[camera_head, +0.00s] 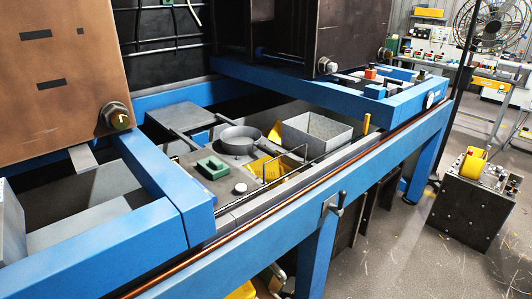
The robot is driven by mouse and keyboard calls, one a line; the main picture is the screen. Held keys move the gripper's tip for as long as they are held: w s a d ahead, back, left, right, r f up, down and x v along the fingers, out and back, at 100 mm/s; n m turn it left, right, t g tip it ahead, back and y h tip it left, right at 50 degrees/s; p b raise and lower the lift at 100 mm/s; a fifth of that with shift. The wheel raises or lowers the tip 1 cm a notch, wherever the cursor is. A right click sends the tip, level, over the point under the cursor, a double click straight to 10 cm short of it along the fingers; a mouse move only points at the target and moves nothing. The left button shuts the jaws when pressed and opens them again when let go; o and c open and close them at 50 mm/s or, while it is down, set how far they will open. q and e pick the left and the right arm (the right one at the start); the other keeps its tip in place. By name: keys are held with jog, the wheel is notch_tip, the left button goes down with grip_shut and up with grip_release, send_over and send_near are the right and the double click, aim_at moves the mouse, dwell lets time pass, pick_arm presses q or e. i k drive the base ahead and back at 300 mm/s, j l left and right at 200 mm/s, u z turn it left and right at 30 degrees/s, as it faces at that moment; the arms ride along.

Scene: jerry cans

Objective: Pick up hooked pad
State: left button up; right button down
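I cannot tell for sure which thing is the hooked pad. A yellow piece (275,168) lies in the recessed middle of the blue-framed machine, partly hidden behind a thin bent metal rod (302,152). A green block (212,168) sits on a grey plate to its left. Neither of my grippers shows in this view, and nothing is seen being held.
A round grey dish (239,146) and an open grey metal box (317,131) stand near the yellow piece. The blue rail (285,201) runs along the machine's front. Large brown panels (62,75) rise behind. A dark control box (472,200) stands right, with bare floor between.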

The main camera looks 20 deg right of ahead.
aim_at(214, 168)
jog(key=i+l+z, duration=0.15)
jog(key=i+l, duration=0.5)
jog(key=l, duration=0.2)
jog(key=i+l+z, duration=0.15)
jog(key=i+l, duration=0.55)
